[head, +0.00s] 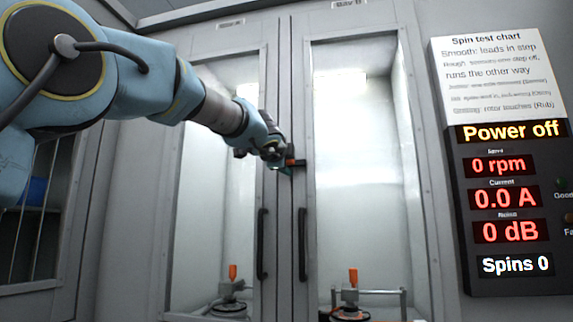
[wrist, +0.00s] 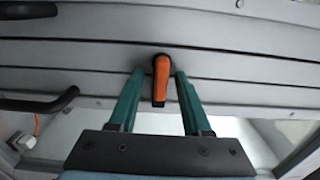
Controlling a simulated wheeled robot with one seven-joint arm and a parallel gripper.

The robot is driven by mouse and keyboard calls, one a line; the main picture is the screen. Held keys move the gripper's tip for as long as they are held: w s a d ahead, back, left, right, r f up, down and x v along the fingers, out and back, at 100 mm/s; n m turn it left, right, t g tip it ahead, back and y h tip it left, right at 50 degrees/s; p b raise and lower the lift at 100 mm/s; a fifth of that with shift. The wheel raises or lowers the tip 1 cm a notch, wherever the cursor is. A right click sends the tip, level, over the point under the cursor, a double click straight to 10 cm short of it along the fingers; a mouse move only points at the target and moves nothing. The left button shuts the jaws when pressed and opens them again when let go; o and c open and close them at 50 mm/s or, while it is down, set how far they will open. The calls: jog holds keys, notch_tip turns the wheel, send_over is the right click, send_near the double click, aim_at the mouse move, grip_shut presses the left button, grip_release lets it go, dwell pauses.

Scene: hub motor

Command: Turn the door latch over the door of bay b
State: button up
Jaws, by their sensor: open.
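The door latch (wrist: 160,84) is an orange bar at the seam between two tall glazed doors. In the wrist view it lies across the seam lines, between my green fingers, with a gap showing on each side. My gripper (wrist: 160,74) is open around it and shows no clear contact. In the head view, the latch (head: 297,162) lies roughly level, pointing right towards the right-hand door (head: 306,205), under a label that seems to read Bay B. My gripper (head: 287,165) is at its left end and partly hides it.
Black door handles (head: 302,244) (head: 262,244) stand below the latch. Motor rigs with orange tops (head: 353,278) (head: 233,272) sit behind the glass of both bays. At right a panel (head: 507,205) reads Power off, 0 rpm and Spins 0. A barred cabinet is at far left.

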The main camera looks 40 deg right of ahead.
jog(key=b+v, duration=0.3)
jog(key=v, duration=0.7)
jog(key=shift+a, duration=0.25)
jog(key=shift+f, duration=0.1)
